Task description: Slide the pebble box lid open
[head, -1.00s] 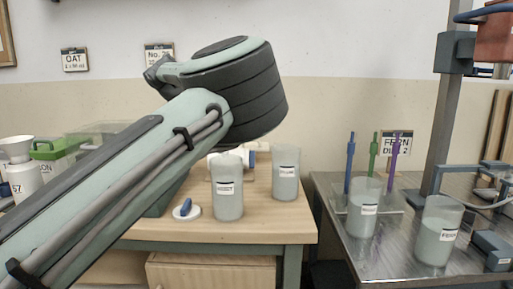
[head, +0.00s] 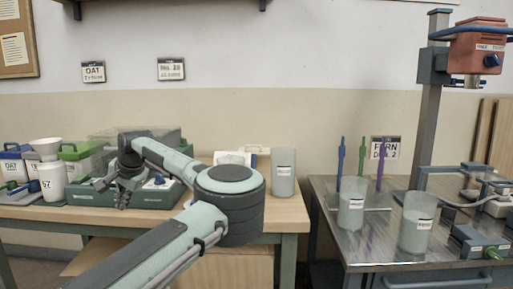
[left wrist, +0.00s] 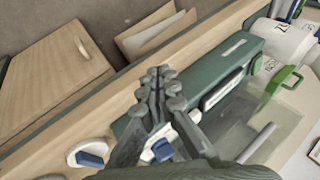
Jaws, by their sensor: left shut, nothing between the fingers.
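A long dark green box (head: 158,199), which I take for the pebble box, sits near the front of the wooden bench. It also shows in the left wrist view (left wrist: 250,47), with a pale label on its side. A clear panel (left wrist: 240,112) with a grey bar lies beside it there; I cannot tell how far any lid is slid. My left gripper (head: 113,193) points down near the box's front. In the left wrist view its fingertips (left wrist: 162,82) are together and empty, overlapping the box's edge; contact is unclear. My right gripper is not in view.
A white cup with a funnel (head: 52,180) and lidded containers stand at the left. A pale bucket (head: 284,172) stands at the bench's right. A white lid with a blue knob (left wrist: 88,157) lies near the gripper. The metal table (head: 370,255) holds more buckets.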

